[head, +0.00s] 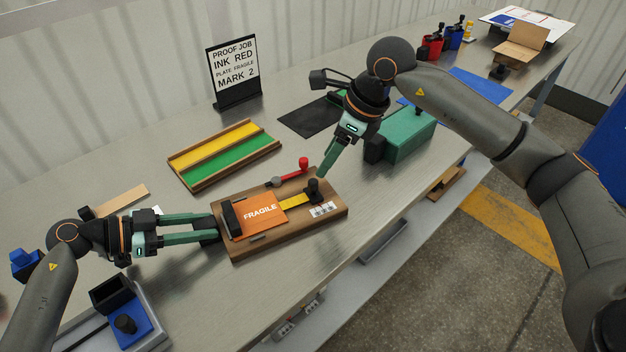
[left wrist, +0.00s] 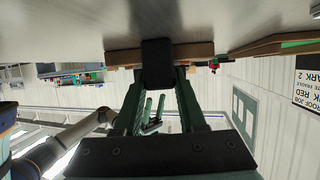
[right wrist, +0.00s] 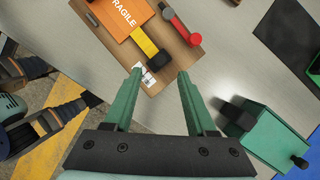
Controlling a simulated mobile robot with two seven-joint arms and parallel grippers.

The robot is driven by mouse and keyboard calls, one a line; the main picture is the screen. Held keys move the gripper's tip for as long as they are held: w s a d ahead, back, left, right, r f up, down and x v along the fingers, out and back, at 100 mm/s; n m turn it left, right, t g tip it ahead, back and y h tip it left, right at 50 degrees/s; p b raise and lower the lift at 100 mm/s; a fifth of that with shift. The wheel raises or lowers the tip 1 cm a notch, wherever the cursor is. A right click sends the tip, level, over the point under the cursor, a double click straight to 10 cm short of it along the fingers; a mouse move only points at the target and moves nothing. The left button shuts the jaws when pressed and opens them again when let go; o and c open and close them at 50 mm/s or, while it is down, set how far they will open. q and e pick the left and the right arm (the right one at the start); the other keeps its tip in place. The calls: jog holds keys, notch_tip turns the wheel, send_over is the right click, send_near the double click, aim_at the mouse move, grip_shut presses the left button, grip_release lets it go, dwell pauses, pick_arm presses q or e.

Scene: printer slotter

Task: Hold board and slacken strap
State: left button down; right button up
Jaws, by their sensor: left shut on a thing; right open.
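A brown wooden board (head: 280,238) lies on the metal bench. On it are an orange FRAGILE plate (head: 260,215), a yellow strap (head: 296,201) running to a black knob (head: 313,190), and a red-handled lever (head: 290,177). My left gripper (head: 214,230) is shut on the black block at the board's left end; in the left wrist view the black block (left wrist: 157,62) sits between the fingers. My right gripper (head: 322,172) is open and empty just above the board's right end. In the right wrist view the black knob (right wrist: 160,58) lies ahead of the fingers, apart from them.
A tray with yellow and green strips (head: 224,153) lies behind the board. A green box (head: 406,135) stands to the right, near my right arm. A PROOF JOB sign (head: 234,72) stands at the back. A blue and black fixture (head: 124,310) is front left.

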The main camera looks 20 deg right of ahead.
aim_at(313, 181)
jog(key=x, duration=0.8)
jog(key=shift+a+f, duration=0.1)
jog(key=shift+f, duration=0.15)
grip_shut()
jog(key=shift+w+r, duration=0.1)
dwell(0.9)
